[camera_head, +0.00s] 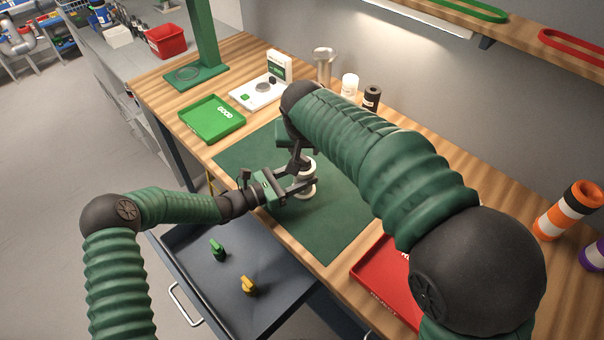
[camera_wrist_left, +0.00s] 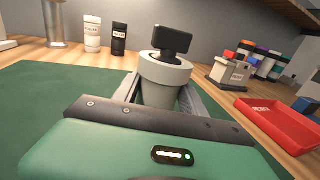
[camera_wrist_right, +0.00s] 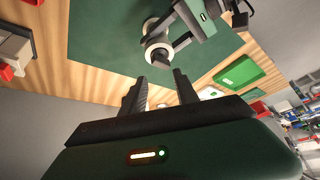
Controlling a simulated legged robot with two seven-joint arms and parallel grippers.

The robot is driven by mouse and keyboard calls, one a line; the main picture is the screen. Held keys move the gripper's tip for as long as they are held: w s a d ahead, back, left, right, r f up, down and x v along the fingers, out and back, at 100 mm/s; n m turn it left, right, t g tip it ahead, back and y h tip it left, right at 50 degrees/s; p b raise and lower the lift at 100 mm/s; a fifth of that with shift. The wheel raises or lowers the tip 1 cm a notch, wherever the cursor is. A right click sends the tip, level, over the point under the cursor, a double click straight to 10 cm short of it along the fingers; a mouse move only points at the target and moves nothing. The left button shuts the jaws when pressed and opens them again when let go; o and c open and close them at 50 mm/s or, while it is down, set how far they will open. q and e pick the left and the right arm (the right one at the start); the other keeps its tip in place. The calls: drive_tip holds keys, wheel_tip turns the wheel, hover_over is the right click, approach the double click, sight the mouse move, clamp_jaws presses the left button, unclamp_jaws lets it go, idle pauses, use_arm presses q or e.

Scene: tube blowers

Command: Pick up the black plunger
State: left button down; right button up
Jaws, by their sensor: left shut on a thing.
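The black plunger (camera_wrist_left: 172,40) stands upright out of the top of a pale grey-white cylinder (camera_wrist_left: 160,84) in the left wrist view. My left gripper (camera_head: 304,184) is shut around the sides of this cylinder, which stands over the green mat (camera_head: 335,215). In the right wrist view the plunger (camera_wrist_right: 161,60) shows over the cylinder, just beyond my right fingertips. My right gripper (camera_wrist_right: 160,80) is open and empty, pointing down toward the plunger from above. In the head view my right arm hides much of the right gripper and the plunger.
A green tray (camera_head: 213,119) and a white scale (camera_head: 257,92) are at the back left. A red tray (camera_head: 385,275) lies at the right. White (camera_head: 349,86) and black (camera_head: 371,97) bottles stand by the wall. An open drawer (camera_head: 235,315) holds green (camera_head: 217,250) and yellow (camera_head: 248,286) pieces.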

sight(304, 157)
drive_tip(key=shift+o, duration=0.4)
drive_tip(key=w+d+r+n+g+y, duration=0.2)
drive_tip(key=w+n+g+y, duration=0.1)
drive_tip(key=n, duration=0.6)
drive_tip(key=x, duration=0.7)
drive_tip(key=d+x, duration=0.1)
drive_tip(key=x, duration=0.2)
drive_tip(key=shift+a+f, duration=0.1)
drive_tip(key=shift+f, duration=0.45)
clamp_jaws()
